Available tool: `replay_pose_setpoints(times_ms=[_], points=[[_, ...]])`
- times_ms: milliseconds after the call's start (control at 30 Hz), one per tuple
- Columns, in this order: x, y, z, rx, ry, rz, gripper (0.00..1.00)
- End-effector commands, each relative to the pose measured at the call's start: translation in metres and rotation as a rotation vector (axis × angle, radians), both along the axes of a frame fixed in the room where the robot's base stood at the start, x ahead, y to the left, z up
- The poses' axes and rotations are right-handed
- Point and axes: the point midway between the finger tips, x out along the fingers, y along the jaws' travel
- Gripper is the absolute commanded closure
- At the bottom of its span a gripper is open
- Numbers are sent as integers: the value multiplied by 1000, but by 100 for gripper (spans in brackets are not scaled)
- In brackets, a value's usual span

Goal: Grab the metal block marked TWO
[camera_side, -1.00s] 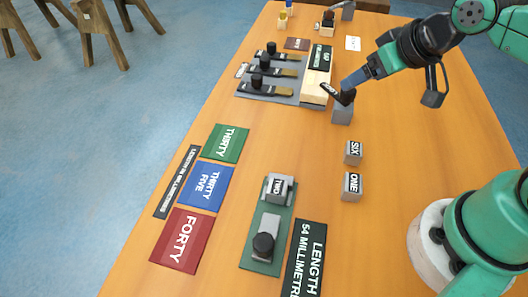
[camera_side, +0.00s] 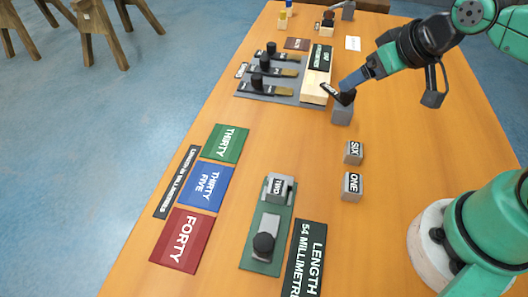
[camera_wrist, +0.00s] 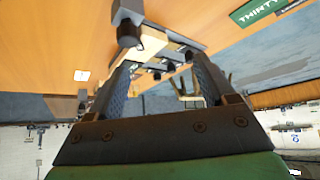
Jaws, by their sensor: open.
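The metal block marked TWO (camera_side: 277,188) sits at the far end of a green fixture plate (camera_side: 263,218) in the side view. Its label faces up, and it is not recognisable in the wrist view. My gripper (camera_side: 353,80) is well away from it, toward the far right, above the table near a wooden block. In the wrist view my gripper's two fingers (camera_wrist: 160,72) are spread apart with nothing held between them. A grey block with a black top (camera_side: 342,108) stands just under or beside the fingertips; I cannot tell whether they touch.
Metal blocks SIX (camera_side: 353,153) and ONE (camera_side: 351,187) stand right of the fixture. A black-knobbed piece (camera_side: 265,241) shares the green plate. THIRTY (camera_side: 225,144), THIRTY FIVE (camera_side: 206,187) and FORTY (camera_side: 181,240) cards lie left. A fixture with several knobs (camera_side: 268,80) stands farther back.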

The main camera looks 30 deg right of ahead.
Motion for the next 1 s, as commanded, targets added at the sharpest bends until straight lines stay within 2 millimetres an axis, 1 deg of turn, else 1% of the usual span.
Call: replay_pose_setpoints(times_ms=[167, 267, 367, 467, 500, 600, 700, 833, 900, 1000], points=[[0, 2, 0, 7, 5, -3, 24], [3, 13, -2, 54, 44, -29, 24], [6, 38, -6, 144, 136, -102, 24], [6, 74, -15, 231, 269, -221, 24], [4, 88, -20, 255, 322, -276, 24], [-3, 122, -33, 282, 441, -425, 24], [-13, 149, -46, 278, 522, -564, 24], [-25, 170, -58, 254, 573, -692, 24], [-28, 175, -62, 245, 584, -732, 24], [-30, 178, -67, 242, 589, -759, 24]])
